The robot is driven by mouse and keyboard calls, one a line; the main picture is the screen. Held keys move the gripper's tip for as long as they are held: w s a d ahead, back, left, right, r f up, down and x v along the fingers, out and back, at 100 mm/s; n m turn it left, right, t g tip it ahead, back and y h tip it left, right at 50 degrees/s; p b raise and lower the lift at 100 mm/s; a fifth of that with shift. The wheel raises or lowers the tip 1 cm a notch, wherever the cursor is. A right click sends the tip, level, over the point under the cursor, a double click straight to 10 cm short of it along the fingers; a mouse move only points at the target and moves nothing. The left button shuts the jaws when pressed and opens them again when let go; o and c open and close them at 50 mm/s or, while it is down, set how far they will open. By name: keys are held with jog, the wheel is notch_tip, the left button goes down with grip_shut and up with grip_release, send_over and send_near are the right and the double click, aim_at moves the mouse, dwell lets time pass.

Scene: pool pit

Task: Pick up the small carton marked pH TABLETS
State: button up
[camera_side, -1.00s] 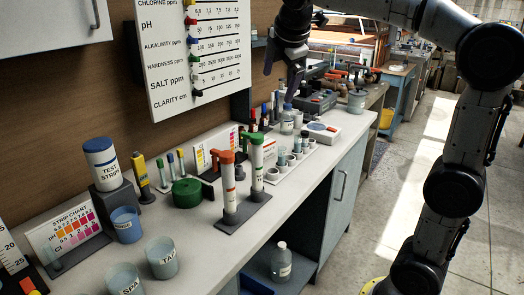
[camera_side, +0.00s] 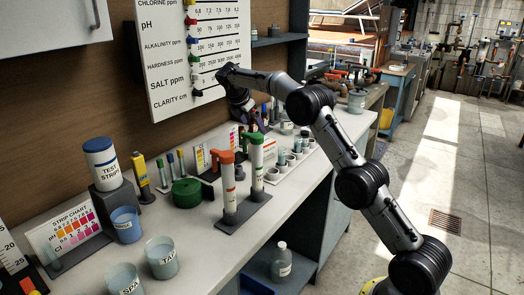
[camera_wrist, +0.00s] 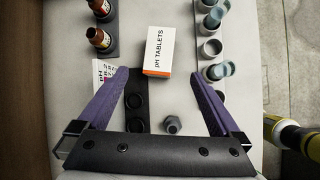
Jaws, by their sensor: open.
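The small carton marked pH TABLETS (camera_wrist: 158,48) is white with an orange band along its near edge, and it lies on the pale bench top in the wrist view. My gripper (camera_wrist: 158,76) is open, with its two purple fingers spread wide. The carton lies ahead of the fingers, between their lines, and nothing is held. In the side view my gripper (camera_side: 257,124) hangs low over the bench, behind the white and green-capped tubes.
Brown bottles (camera_wrist: 100,38) stand left of the carton. A row of cups and vials (camera_wrist: 212,48) stands close on its right. A dark strip with round holes (camera_wrist: 136,101) and a small grey knob (camera_wrist: 172,125) lie nearer. Orange-capped (camera_side: 228,190) and green-capped tubes (camera_side: 257,165) stand in front.

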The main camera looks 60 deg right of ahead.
aim_at(269, 145)
jog(key=x, duration=1.3)
jog(key=c, duration=1.4)
